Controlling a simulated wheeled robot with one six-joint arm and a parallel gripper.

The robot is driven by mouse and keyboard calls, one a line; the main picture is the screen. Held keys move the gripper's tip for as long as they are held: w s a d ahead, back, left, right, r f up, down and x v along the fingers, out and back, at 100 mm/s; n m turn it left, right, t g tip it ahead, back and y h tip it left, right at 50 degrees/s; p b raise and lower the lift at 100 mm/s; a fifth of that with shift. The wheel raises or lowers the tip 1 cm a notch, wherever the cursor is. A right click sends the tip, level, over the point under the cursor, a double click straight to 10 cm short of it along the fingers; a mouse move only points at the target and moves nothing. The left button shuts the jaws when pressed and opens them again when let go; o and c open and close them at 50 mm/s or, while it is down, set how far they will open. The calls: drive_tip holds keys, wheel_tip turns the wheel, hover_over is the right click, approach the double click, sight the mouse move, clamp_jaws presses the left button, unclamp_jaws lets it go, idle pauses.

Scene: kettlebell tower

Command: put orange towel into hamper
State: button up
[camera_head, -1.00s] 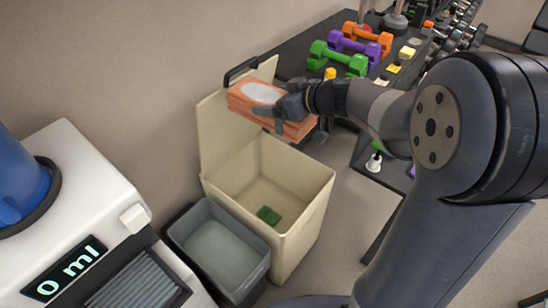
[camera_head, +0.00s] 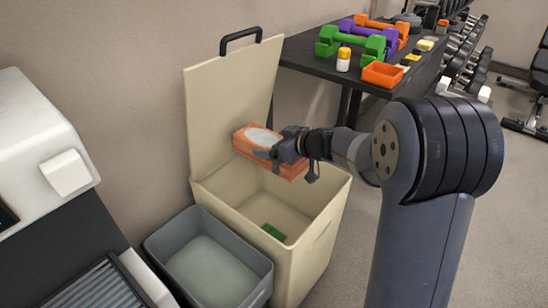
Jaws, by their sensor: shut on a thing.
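The orange towel (camera_head: 250,146) is a folded block with a pale patch on top. My gripper (camera_head: 280,148) is shut on its right part and holds it over the back of the hamper's opening, in front of the raised lid. The cream hamper (camera_head: 312,262) stands open, with its lid (camera_head: 215,100) upright against the wall side. A small green item (camera_head: 273,232) lies inside on the hamper's floor. The finger on the far side is partly hidden.
A grey open bin (camera_head: 262,296) stands at the hamper's left. A white machine (camera_head: 30,120) is at the far left. A dark table (camera_head: 303,58) behind holds dumbbells, a bottle and an orange tray (camera_head: 382,74).

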wheel_tip(320, 180, down, 9)
drive_tip(key=b, duration=0.2)
drive_tip(key=shift+r+b, duration=0.15)
drive_tip(key=shift+b, duration=0.25)
idle(0.3)
drive_tip(key=o, duration=0.9)
drive_tip(key=s+d+b, duration=0.2)
drive_tip(key=b, duration=0.1)
drive_tip(key=shift+s+d, duration=0.1)
drive_tip(key=shift+d, duration=0.2)
